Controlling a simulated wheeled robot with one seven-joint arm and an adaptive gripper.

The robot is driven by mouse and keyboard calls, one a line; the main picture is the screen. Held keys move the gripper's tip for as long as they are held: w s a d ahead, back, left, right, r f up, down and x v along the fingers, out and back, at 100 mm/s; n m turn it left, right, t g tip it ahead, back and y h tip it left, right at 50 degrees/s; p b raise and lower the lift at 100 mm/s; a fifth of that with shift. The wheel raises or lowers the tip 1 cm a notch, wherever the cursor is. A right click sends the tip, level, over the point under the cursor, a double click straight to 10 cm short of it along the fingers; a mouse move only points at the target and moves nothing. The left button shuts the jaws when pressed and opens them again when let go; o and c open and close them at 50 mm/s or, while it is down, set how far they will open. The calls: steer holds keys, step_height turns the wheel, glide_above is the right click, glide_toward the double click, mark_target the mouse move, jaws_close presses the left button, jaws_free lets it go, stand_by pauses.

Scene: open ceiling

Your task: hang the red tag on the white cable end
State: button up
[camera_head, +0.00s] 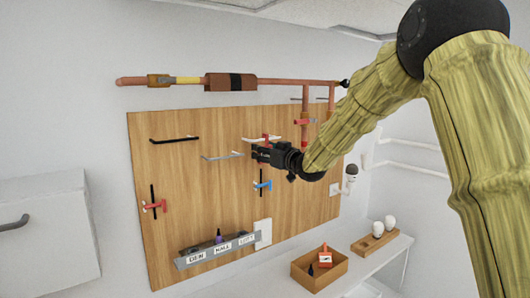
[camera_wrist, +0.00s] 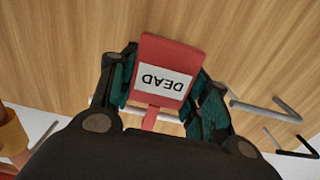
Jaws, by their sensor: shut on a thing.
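The red tag (camera_wrist: 165,60) has a white label reading "DEAD", upside down in the wrist view. My gripper (camera_wrist: 162,88) is shut on it, with a dark green finger on each side. A narrow red stem (camera_wrist: 150,118) runs from the tag toward the palm. A white cable end (camera_wrist: 105,115) crosses behind the stem; I cannot tell whether they touch. In the head view my gripper (camera_head: 258,153) is at the wooden board, just below the white cable end (camera_head: 250,139). Only a small red part of the tag (camera_head: 266,138) shows there.
A grey cable end (camera_head: 222,156) and a black one (camera_head: 175,139) stick out left of my gripper. Red and blue valve handles (camera_head: 262,185) sit below. A grey labelled tray (camera_head: 222,248) is at the board's bottom. A wooden box (camera_head: 319,268) stands on the shelf.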

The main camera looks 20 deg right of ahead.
steer(key=shift+f, duration=0.45)
stand_by(0.3)
steer(key=o, duration=1.2)
steer(key=shift+r, duration=0.1)
